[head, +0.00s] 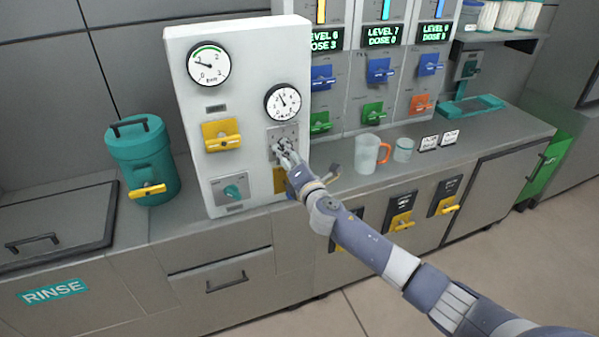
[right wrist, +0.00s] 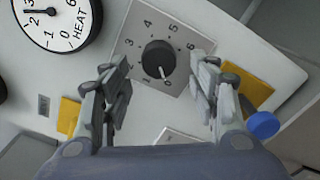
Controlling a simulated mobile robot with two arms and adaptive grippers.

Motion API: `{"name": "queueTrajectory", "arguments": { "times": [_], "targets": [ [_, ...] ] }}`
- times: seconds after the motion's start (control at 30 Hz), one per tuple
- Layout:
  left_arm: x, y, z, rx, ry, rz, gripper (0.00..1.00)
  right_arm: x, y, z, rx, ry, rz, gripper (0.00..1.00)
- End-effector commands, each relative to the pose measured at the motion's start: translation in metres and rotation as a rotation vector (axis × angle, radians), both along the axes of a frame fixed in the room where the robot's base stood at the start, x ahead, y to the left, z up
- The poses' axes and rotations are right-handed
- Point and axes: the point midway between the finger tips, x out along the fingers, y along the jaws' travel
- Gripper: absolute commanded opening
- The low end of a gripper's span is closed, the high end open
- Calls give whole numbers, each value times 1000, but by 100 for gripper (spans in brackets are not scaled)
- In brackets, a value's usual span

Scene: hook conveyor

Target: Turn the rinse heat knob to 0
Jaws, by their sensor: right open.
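The heat knob (right wrist: 158,59) is a round black dial on a grey plate (right wrist: 180,32) with digits around it. Its white mark points down in the right wrist view, near a digit that looks like 0. In the head view, my right gripper (head: 287,160) is in front of the plate (head: 283,135) and largely hides the knob. In the right wrist view, my right gripper (right wrist: 162,95) is open, with one finger on each side of the knob, apart from it. A white gauge marked HEAT (right wrist: 48,18) sits beside the plate. My left gripper is out of view.
The white panel (head: 240,80) also carries a bar gauge (head: 209,64), a yellow handle (head: 221,135) and a teal knob (head: 232,191). A teal canister (head: 143,160) stands left, and a clear mug (head: 367,155) with an orange handle stands right. The RINSE label (head: 53,291) is lower left.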

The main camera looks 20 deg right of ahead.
Motion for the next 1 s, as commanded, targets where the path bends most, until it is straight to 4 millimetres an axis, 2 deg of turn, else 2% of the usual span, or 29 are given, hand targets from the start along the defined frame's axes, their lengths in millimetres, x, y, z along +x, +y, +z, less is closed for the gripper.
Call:
{"name": "queueTrajectory", "arguments": {
  "times": [0.3, 0.5, 0.7, 1.0],
  "targets": [
    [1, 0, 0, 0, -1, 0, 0, -54, -2, -1, 0, 1, 0, 55],
    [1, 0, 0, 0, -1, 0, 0, -78, -3, -1, 0, 2, -1, 55],
    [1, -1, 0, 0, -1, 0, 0, -86, -3, 0, 0, 1, -1, 55],
    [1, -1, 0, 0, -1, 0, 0, -86, -3, 0, 0, 0, -1, 55]
  ]
}}
